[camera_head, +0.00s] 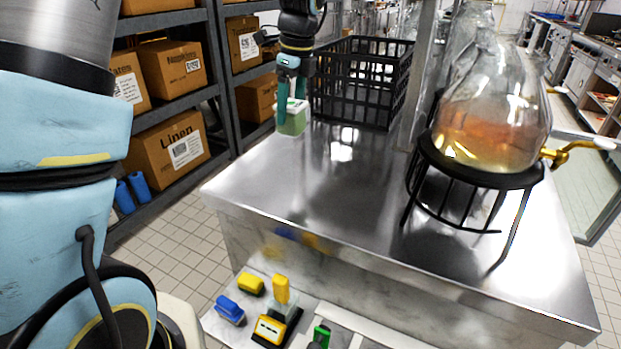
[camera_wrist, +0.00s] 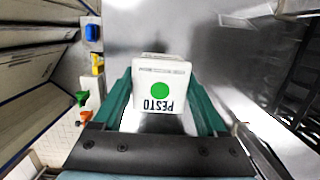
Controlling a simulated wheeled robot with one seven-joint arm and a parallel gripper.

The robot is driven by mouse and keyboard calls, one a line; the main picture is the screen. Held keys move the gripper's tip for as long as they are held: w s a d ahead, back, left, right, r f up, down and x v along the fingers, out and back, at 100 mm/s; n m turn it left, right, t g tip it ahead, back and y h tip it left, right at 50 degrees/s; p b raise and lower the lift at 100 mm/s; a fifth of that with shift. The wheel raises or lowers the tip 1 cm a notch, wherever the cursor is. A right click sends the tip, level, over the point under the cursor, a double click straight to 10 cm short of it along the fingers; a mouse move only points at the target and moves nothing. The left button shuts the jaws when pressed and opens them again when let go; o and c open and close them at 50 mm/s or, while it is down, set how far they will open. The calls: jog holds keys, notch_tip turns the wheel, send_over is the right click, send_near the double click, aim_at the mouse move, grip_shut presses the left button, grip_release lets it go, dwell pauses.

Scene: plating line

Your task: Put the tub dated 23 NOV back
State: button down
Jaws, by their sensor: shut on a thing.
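A small tub (camera_head: 292,118) with a pale green body and a white lid is between the fingers of my gripper (camera_head: 294,95), by the left back edge of the steel counter (camera_head: 330,200). In the wrist view the tub's white lid (camera_wrist: 160,90) shows a green dot and the word PESTO, upside down. Both teal fingers (camera_wrist: 162,103) press its sides. Small print runs along the lid's far edge, but I cannot read a date. Whether the tub's base touches the counter is unclear.
A black open crate (camera_head: 362,82) stands just right of my gripper. A glass vessel of amber liquid (camera_head: 490,130) sits on a black stand at the right. Shelves with cardboard boxes (camera_head: 168,142) stand left. Several coloured items (camera_head: 281,290) lie on a lower ledge. The counter's middle is clear.

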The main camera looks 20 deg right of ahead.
aim_at(291, 122)
notch_tip(291, 122, down, 4)
jog(key=shift+r+b, duration=0.1)
jog(key=shift+b, duration=1.15)
notch_tip(291, 122, down, 10)
jog(key=p, duration=0.2)
jog(key=shift+r+p, duration=0.2)
jog(key=shift+p, duration=0.1)
jog(key=shift+f, duration=0.1)
grip_release()
jog(key=r, duration=0.4)
jog(key=s+r+b, duration=0.1)
jog(key=r, duration=0.3)
jog(key=d+r+b, duration=0.1)
jog(key=r, duration=0.3)
jog(key=shift+s, duration=0.15)
